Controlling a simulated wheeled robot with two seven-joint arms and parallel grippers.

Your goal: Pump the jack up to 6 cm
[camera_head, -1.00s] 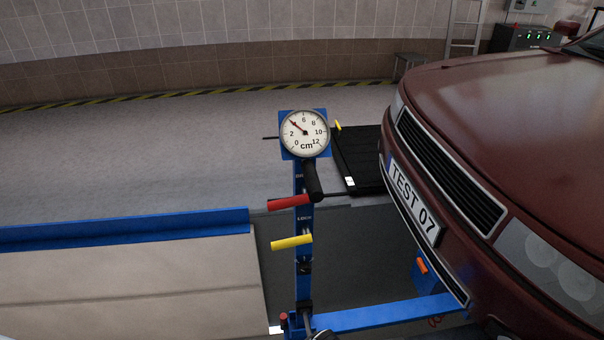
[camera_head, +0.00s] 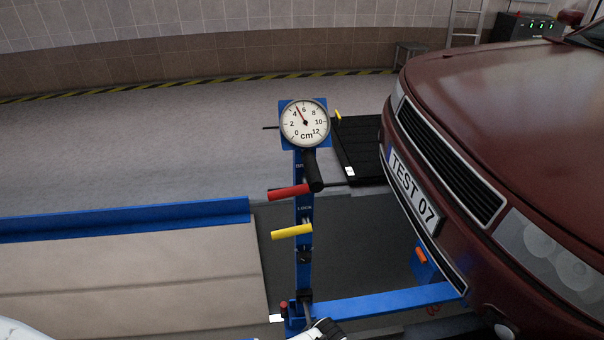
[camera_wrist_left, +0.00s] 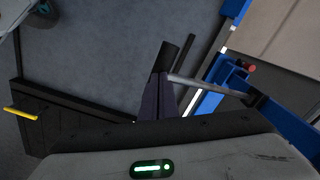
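The jack's blue column (camera_head: 305,230) stands left of the red car. Its round gauge (camera_head: 304,122) is at the top, with the needle between 4 and 6, at about 5 cm. A red lever (camera_head: 288,193) and a yellow lever (camera_head: 291,231) stick out to the left of the column. In the left wrist view, my left gripper (camera_wrist_left: 165,90) has its dark fingers against the black grip of the pump handle (camera_wrist_left: 168,55), which has a metal rod running to the blue jack. It appears shut on it.
The red car (camera_head: 500,130) fills the right side. A blue jack arm (camera_head: 385,303) reaches beneath its front. A beige platform with a blue edge (camera_head: 120,218) lies at the left. A red knob (camera_head: 284,306) sits beside the jack's base.

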